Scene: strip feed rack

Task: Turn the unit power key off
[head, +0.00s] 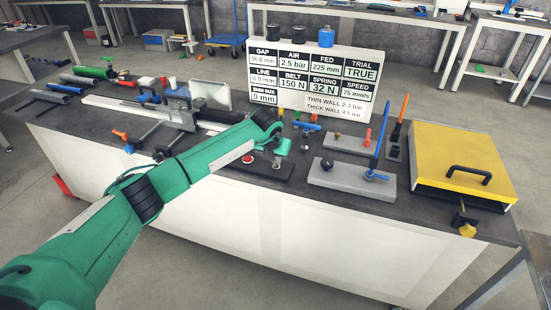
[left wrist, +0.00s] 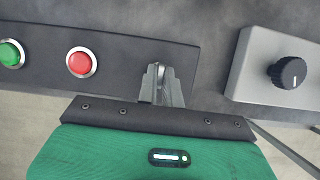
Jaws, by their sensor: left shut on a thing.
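My left gripper (left wrist: 163,82) points down at the right end of the dark control panel (left wrist: 115,48). Its fingers are shut on the power key, of which only a small metallic sliver shows between them; which way the key is turned cannot be told. The red button (left wrist: 81,62) and the green button (left wrist: 10,54) sit left of the gripper on the same panel. In the head view my green left hand (head: 282,146) covers the key's end of the panel, right of the red button. My right gripper is not in view.
Right of the panel is a grey block with a black knob (left wrist: 289,72). The head view shows a blue lever (head: 378,140), a yellow cover (head: 462,155) on the right, and a settings board (head: 310,82) behind. A clamp fixture (head: 175,122) stands to the left.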

